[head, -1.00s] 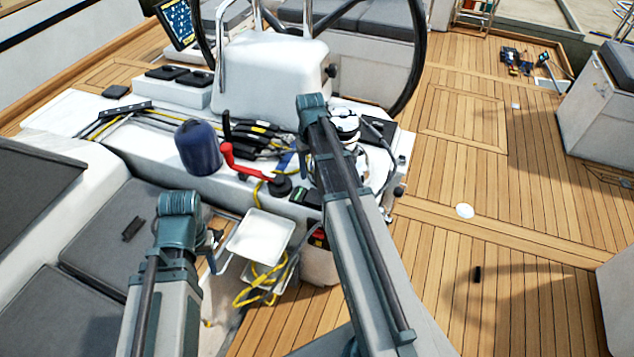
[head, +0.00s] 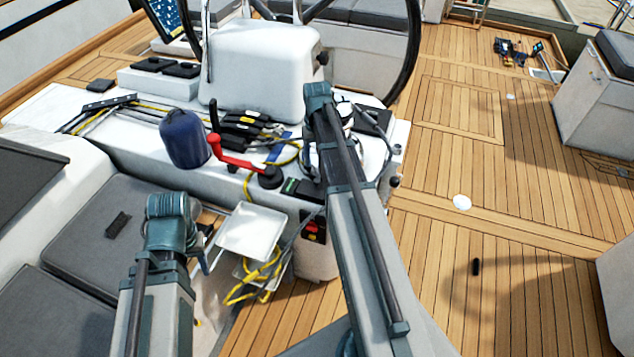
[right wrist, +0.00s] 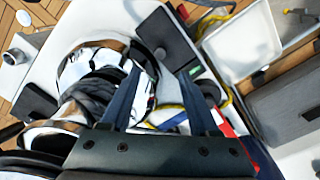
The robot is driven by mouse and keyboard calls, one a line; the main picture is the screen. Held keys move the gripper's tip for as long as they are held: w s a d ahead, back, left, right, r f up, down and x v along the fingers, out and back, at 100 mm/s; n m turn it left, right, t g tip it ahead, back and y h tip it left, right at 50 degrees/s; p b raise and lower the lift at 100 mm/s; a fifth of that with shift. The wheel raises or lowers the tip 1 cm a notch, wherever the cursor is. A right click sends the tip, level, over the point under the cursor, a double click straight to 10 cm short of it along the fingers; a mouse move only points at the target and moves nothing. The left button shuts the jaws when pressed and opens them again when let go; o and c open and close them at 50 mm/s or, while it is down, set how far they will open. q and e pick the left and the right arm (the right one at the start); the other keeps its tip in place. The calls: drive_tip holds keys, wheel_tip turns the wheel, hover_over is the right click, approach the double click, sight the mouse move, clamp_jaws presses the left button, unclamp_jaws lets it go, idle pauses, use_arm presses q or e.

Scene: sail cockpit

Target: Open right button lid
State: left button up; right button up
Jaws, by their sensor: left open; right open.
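Two small black button boxes sit on the white console beside the chrome winch (head: 345,125). The left one carries a green label (head: 290,186); the right, plain dark lid (head: 309,191) looks shut, partly hidden by my right arm. In the right wrist view the dark lid (right wrist: 165,38) lies flat past my fingertips, with the green-labelled box (right wrist: 190,72) to its right. My right gripper (right wrist: 160,75) is open and empty above the console, apart from the lid. My left gripper (head: 207,258) is mostly hidden by its arm, left of the white tray, and looks open.
A red winch handle (head: 232,158), a navy cover (head: 185,138) and coiled ropes (head: 243,128) crowd the console. A white folding tray (head: 251,231) with yellow rope hangs at its front. The steering wheel (head: 412,60) stands behind. The teak deck at right is mostly clear.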

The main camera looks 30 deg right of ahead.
sight(317, 180)
wheel_tip(317, 180, down, 10)
drive_tip(key=b, duration=0.8)
drive_tip(key=shift+r, duration=0.25)
clamp_jaws()
idle(0.8)
